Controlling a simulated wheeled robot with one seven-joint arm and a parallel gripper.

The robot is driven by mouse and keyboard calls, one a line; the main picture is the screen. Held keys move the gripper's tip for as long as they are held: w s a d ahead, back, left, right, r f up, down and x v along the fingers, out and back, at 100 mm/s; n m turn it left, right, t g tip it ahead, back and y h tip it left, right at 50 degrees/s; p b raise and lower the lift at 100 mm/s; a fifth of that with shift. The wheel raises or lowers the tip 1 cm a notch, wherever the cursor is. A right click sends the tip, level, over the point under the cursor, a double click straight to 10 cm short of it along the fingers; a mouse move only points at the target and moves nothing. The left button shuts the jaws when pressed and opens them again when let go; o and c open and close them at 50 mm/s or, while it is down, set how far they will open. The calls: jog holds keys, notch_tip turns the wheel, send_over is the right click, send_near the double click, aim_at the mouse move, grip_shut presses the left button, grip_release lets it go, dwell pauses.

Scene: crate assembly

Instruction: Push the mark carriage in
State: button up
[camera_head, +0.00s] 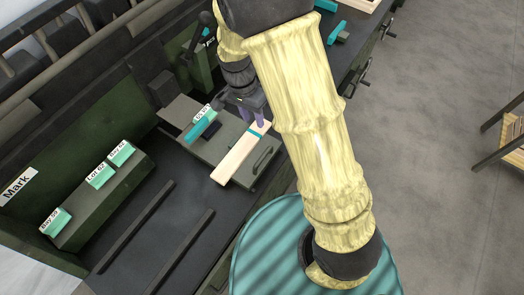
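My gripper (253,119) points down over the carriage near the slat's far end. Its two purple fingers look apart with nothing clearly between them. Whether they touch the slat I cannot tell.
A "Mark" sign (17,187) is on the left. A green ledge (100,205) carries several teal labelled blocks. Two dark rails (180,255) run along the open bed. More teal parts (337,32) lie on the bench at the top. Grey floor is clear on the right, before a wooden rack (505,135).

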aim_at(263, 155)
dwell(0.3)
jog(key=d+f, duration=0.1)
jog(key=f, duration=0.4)
jog(key=s+d+f+p, duration=0.1)
jog(key=f, duration=0.5)
jog(key=s+f, duration=0.1)
jog(key=f, duration=0.5)
jog(key=shift+s+d+p, duration=0.1)
jog(key=shift+d+p, duration=0.2)
jog(key=shift+d, duration=0.1)
jog(key=shift+c, duration=0.3)
grip_shut()
